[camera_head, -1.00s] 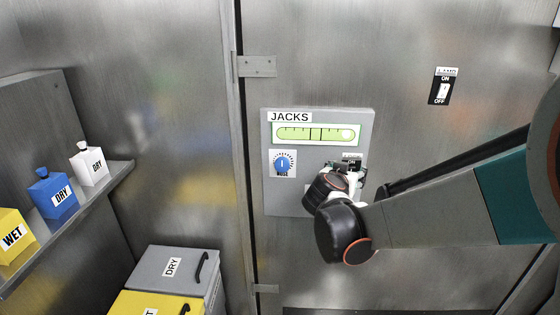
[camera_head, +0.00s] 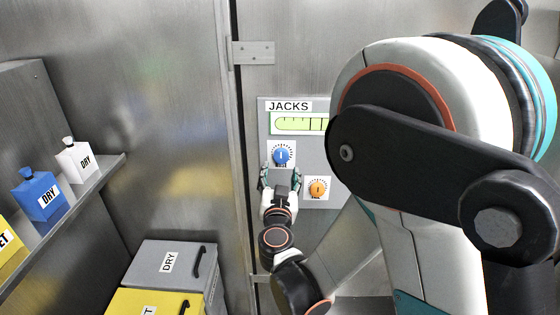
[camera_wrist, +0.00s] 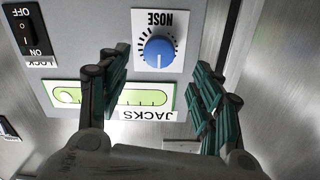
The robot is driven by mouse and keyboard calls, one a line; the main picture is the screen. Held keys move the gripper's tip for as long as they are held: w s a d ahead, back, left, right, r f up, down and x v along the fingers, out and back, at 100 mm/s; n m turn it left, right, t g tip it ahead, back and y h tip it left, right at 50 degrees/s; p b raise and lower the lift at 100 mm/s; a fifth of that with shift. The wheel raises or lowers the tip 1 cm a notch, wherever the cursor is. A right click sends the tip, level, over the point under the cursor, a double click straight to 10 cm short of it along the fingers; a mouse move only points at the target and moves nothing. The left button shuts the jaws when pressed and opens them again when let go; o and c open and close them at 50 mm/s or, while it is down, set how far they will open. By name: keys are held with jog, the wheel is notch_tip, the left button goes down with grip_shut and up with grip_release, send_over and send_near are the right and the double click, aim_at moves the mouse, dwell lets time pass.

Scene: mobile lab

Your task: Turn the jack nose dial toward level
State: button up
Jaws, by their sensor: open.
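The blue nose dial (camera_head: 281,155) is on the upper left of the grey JACKS panel (camera_head: 310,180), with a white pointer line on it. It also shows in the wrist view (camera_wrist: 159,52), upside down, under the NOSE label. My gripper (camera_head: 280,172) is just below the dial in the head view. In the wrist view my gripper (camera_wrist: 160,80) is open, one finger to each side of the dial, and holds nothing. The green level gauge (camera_wrist: 115,97) shows with its pale bubble near one end; that end is hidden behind my arm in the head view.
An orange dial (camera_head: 317,188) is at the lower right of the nose dial. A LOCK switch (camera_wrist: 28,30) stands beside it in the wrist view. A shelf with bottles (camera_head: 42,195) and grey and yellow boxes (camera_head: 165,263) are at the left. My arm covers the right side.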

aim_at(281, 159)
jog(key=w, duration=0.8)
jog(key=shift+w+b, duration=0.15)
jog(key=shift+b, duration=0.2)
jog(key=c, duration=1.1)
